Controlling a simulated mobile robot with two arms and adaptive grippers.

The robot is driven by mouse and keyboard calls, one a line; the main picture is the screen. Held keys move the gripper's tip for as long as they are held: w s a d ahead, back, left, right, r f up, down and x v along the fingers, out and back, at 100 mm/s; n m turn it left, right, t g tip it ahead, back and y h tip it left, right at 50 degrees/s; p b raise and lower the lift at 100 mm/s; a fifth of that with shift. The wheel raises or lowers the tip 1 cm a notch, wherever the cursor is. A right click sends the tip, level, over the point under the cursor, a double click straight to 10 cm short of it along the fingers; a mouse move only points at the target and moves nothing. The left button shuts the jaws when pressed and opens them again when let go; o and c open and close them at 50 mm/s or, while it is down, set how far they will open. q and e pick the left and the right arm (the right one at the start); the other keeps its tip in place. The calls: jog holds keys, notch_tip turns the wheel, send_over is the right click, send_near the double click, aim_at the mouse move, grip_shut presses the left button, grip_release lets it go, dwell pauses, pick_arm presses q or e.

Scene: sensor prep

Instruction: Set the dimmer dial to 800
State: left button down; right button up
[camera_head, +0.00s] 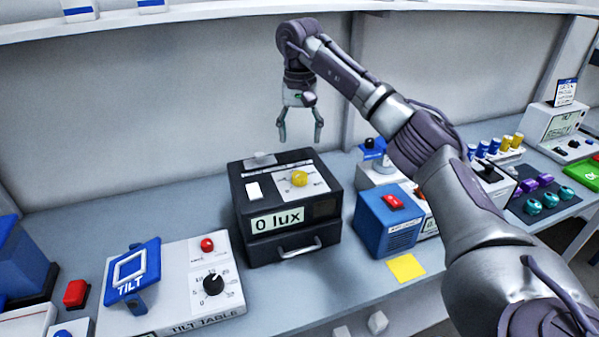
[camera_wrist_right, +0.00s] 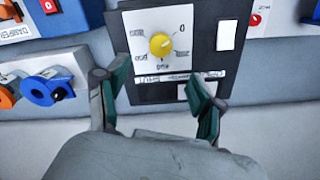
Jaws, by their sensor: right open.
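The dimmer dial (camera_head: 299,178) is a yellow knob on a white scale plate on top of a black box (camera_head: 262,191). The box front has a display reading "0 lux" (camera_head: 277,220). My right gripper (camera_head: 300,140) is open and empty, pointing down above the box, apart from the dial. In the right wrist view the yellow dial (camera_wrist_right: 160,44) lies beyond the open fingers (camera_wrist_right: 160,98). A "0" mark shows at the plate's upper right; the other scale labels are too blurred to read. My left gripper is not in view.
A tilt table unit (camera_head: 172,284) with a black knob stands left of the box. A blue box with a red switch (camera_head: 392,202) stands to its right. A yellow note (camera_head: 405,267) lies in front. Purple and teal parts sit farther right. The wall rises behind the bench.

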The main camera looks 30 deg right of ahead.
aim_at(300, 174)
notch_tip(300, 174, down, 11)
jog(key=p, duration=0.2)
jog(key=shift+f+p, duration=0.15)
jog(key=shift+p, duration=0.2)
jog(key=c, duration=1.1)
